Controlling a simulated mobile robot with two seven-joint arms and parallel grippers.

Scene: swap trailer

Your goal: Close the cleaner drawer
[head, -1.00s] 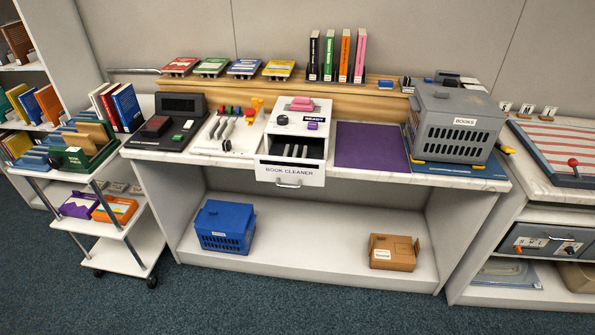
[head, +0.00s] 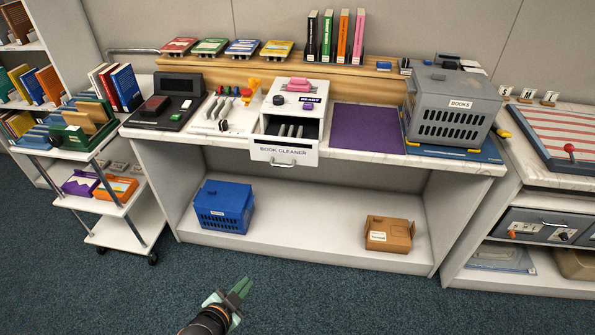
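The white book cleaner (head: 297,100) stands on the counter, with a pink block on top and a "READY" label. Its drawer (head: 284,153) is pulled out toward me. The open drawer shows a dark inside with several upright grey dividers, and I see no book in it. Its front carries the words "BOOK CLEANER" and a metal handle (head: 283,163). My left gripper (head: 240,288), with green fingers, is low over the carpet in front of the counter, well apart from the drawer. Its fingers look close together, but their gap is unclear. My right gripper is out of view.
A purple mat (head: 367,128) lies right of the cleaner, then a grey "BOOKS" crate (head: 451,108). A blue basket (head: 223,207) and a cardboard box (head: 389,234) sit on the lower shelf. A book cart (head: 117,220) stands at left. The carpet in front is clear.

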